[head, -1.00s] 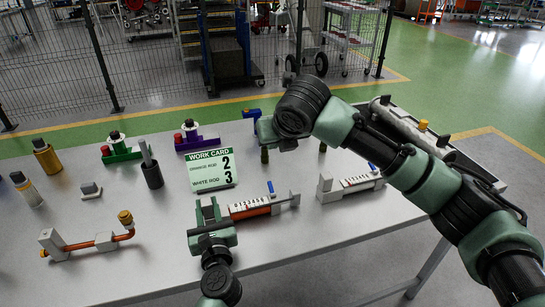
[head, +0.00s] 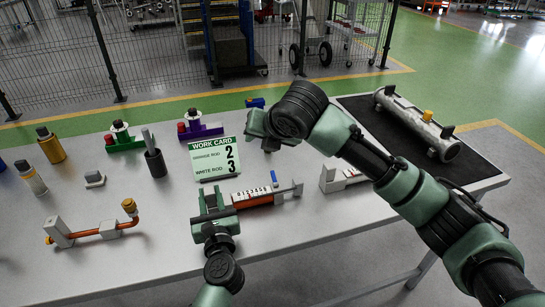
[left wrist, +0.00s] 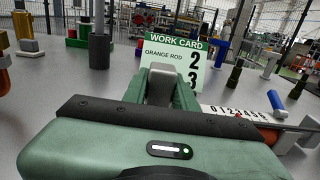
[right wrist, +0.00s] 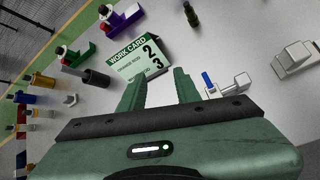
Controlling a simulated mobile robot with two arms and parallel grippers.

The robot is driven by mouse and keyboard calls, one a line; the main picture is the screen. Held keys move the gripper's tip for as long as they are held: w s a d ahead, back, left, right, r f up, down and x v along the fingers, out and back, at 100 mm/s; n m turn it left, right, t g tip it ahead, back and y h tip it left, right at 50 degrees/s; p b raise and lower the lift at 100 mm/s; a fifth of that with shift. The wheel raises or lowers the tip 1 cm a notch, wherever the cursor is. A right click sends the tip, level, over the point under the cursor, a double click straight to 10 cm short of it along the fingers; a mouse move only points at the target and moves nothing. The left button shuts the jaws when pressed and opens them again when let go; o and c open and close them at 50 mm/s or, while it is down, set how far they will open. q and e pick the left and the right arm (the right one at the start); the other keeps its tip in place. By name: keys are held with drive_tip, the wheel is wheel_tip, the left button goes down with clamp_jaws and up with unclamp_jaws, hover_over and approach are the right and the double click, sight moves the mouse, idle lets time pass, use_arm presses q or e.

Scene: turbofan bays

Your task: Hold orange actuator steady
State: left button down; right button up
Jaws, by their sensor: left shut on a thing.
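The orange actuator (head: 258,197) has an orange rod, a white number scale and a blue lever, and lies low over the table right of my left gripper. My left gripper (head: 211,203) is shut on its left end. My right gripper (right wrist: 160,85) is open and empty above the table by the work card (right wrist: 140,56). A blue-levered part, likely this actuator's right end (right wrist: 228,86), shows right of it; its fingers are hard to make out in the head view.
The work card (head: 215,158) reads orange rod 2, white rod 3. A second actuator (head: 338,178) is partly behind my right arm. An orange pipe piece (head: 95,231) lies front left. A grey cylinder (head: 418,122) lies on a black mat (head: 478,165) at right.

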drive_tip(key=s+a+f+m+t+y, duration=0.15)
drive_tip(key=a+f+m, duration=0.25)
drive_tip(key=m, duration=0.6)
drive_tip(key=m+t+h, duration=0.2)
drive_tip(key=m+t, duration=0.1)
drive_tip(key=m, duration=1.9)
approach(273, 173)
drive_tip(key=x, duration=1)
clamp_jaws()
